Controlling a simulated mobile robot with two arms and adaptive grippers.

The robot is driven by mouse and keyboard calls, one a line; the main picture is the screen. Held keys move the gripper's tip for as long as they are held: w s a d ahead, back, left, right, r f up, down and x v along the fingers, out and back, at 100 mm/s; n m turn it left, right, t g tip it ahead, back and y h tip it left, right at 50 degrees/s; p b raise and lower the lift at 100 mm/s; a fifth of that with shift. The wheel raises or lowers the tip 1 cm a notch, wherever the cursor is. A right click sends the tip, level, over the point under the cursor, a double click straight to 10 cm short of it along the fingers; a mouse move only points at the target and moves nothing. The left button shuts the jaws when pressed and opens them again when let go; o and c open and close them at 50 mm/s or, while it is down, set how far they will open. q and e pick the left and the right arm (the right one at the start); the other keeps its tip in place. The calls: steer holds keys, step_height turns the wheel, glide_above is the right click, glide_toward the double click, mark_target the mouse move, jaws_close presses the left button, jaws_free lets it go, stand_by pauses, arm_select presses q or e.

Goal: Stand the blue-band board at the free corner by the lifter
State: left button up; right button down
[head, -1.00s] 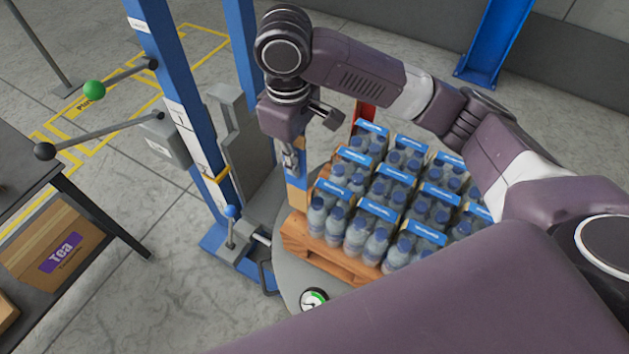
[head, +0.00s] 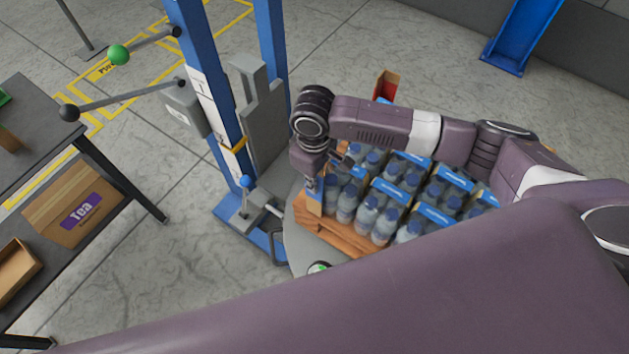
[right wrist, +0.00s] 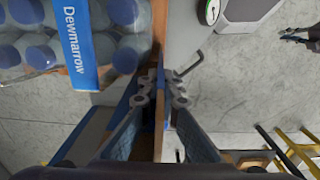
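My right gripper (head: 318,178) is shut on the blue-band board (head: 314,204) at the pallet's left corner beside the lifter. In the right wrist view the board (right wrist: 159,60) shows edge-on between the two fingers. It looks upright, close beside the bottle packs (head: 375,210); whether its foot touches the pallet (head: 345,238) is unclear. The lifter (head: 215,90) is a blue mast with a grey carriage, left of the pallet. A dark shape at the right wrist view's right edge may be my left gripper; its state is unclear.
A red board (head: 386,85) stands at the pallet's far corner, partly behind my right arm. A lever with a blue knob (head: 246,183) and a black handle (head: 276,246) sit by the lifter's base. A dark table (head: 75,140) with a Tea carton (head: 75,210) is at left.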

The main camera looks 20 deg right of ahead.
steer(key=shift+f, duration=0.2)
steer(key=c, duration=2.4)
jaws_free()
steer(key=shift+f, duration=0.1)
step_height(320, 180, up, 12)
steer(key=shift+r+b, duration=0.2)
steer(key=shift+b, duration=0.55)
steer(key=shift+a, duration=0.1)
